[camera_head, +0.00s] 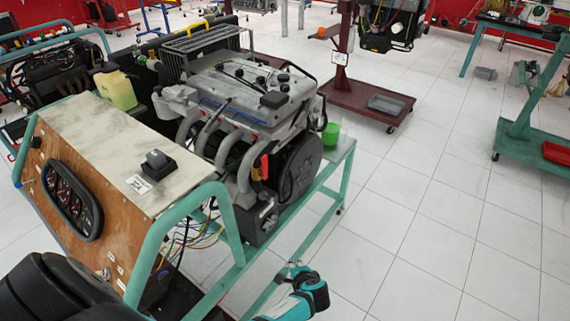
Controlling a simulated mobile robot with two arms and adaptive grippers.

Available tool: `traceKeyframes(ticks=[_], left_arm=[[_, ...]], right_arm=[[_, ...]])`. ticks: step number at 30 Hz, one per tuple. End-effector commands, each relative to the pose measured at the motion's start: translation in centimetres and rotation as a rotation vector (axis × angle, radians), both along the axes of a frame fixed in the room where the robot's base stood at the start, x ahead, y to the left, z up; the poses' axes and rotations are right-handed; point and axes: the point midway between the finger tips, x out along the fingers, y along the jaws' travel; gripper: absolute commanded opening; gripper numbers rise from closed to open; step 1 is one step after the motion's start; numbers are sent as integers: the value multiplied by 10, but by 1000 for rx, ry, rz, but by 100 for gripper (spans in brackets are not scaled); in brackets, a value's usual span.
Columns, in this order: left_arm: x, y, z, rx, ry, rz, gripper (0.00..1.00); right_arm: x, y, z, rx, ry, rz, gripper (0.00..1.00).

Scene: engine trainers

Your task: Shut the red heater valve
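The red heater valve handle (265,166) shows as a small upright red-orange lever on the front of the engine (250,95), beside the grey curved pipes and left of the large dark round pulley. Its lower end is orange to yellow and its mounting is too small to make out. The engine sits on a teal stand (343,165). I see no gripper clearly in this view. A blue and black part at the bottom centre and a dark rounded part at the bottom left look like parts of my own body. Neither visibly touches the valve.
A wooden control panel (52,180) with gauges and a pale top stands left of the engine. Loose wires hang below it. A yellow container (116,90) and a green cup (331,134) sit near the engine. The tiled floor (425,230) to the right is clear.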

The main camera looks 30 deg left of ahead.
Motion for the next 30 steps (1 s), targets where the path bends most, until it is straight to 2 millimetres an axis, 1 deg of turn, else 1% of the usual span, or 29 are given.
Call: traceKeyframes(ticks=[1, 2, 3, 5, 6, 8, 9, 12, 13, 15, 18, 21, 30], left_arm=[[32, 2, 37, 78, -64, 7, 0], [46, 4, 59, 127, -98, 14, 0], [63, 7, 90, 190, -143, 32, 0], [82, 11, 136, 278, -212, 66, 0], [92, 12, 166, 330, -258, 94, 0], [101, 14, 207, 398, -321, 138, 0], [104, 15, 232, 439, -360, 168, 0], [107, 16, 281, 513, -437, 238, 0], [106, 16, 292, 528, -455, 255, 0], [105, 16, 311, 556, -487, 287, 0], [103, 16, 325, 576, -510, 312, 0], [103, 16, 328, 580, -515, 317, 0], [104, 19, 328, 581, -513, 316, 0]], right_arm=[[0, 0, -6, -1, 0, 0, 41], [1, -1, -8, -1, -1, 0, 41], [1, -1, -10, -2, -1, 0, 41], [1, -2, -13, -3, -2, -1, 41], [2, -3, -15, -3, -3, -2, 41], [3, -5, -17, -6, -3, -4, 41], [3, -6, -18, -7, -5, -4, 41], [5, -9, -21, -10, -6, -5, 41], [5, -10, -21, -12, -8, -5, 41], [6, -12, -22, -14, -8, -6, 41], [6, -13, -22, -15, -9, -5, 41], [6, -13, -22, -15, -9, -5, 41], [7, -12, -21, -14, -10, -3, 41]])
